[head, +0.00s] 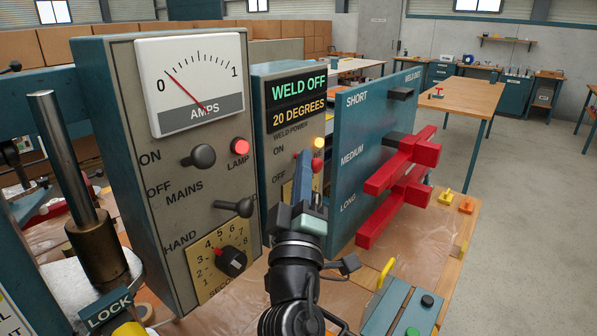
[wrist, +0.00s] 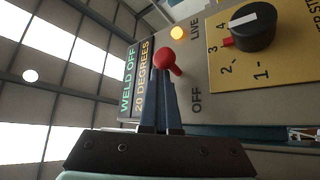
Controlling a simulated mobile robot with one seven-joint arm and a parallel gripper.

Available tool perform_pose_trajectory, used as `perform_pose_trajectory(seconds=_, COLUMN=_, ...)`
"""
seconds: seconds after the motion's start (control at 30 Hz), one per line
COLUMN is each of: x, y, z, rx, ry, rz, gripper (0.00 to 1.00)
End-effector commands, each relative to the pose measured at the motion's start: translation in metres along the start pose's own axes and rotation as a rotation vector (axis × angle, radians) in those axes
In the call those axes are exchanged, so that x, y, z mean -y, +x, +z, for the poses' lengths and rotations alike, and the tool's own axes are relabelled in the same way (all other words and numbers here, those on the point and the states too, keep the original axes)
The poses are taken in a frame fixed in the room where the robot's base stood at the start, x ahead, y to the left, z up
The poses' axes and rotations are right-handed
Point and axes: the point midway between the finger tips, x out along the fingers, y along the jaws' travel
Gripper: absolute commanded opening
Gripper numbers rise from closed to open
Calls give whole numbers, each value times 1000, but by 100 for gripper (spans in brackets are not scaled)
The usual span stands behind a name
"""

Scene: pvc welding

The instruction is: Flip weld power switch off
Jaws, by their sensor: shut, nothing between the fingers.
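The weld power switch is a red ball-ended lever (head: 317,165) on the front of the middle control panel (head: 259,110), below its display. In the wrist view the red ball (wrist: 162,57) and lever show just beyond my fingertips, with the OFF label to the right. The panel's display (head: 297,102) reads WELD OFF and 20 DEGREES. My gripper (head: 304,154) is shut and empty, with its blue fingers in front of the panel. In the wrist view my fingertips (wrist: 164,84) overlap the lever's near side; I cannot tell whether they touch it. They hide part of the switch area.
The mains panel (head: 180,190) with knobs and an amps dial stands close on the left. A blue plate (head: 370,120) with red bars (head: 400,170) stands close on the right. A yellow lamp (head: 319,144) is lit above the switch. A dial (wrist: 252,27) sits below it.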

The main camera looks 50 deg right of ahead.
Motion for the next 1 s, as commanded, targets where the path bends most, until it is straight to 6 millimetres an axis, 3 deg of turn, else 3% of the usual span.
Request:
perform_pose_trajectory(seconds=0.43, x=4, y=-9, z=2, rx=-2, ry=0, rz=-2, gripper=0)
perform_pose_trajectory(seconds=0.57, x=6, y=-31, z=2, rx=-3, ry=1, rz=-4, gripper=0)
perform_pose_trajectory(seconds=0.8, x=8, y=-86, z=4, rx=-2, ry=1, rz=-5, gripper=0)
perform_pose_trajectory(seconds=1.0, x=6, y=-119, z=4, rx=-1, ry=1, rz=-3, gripper=0)
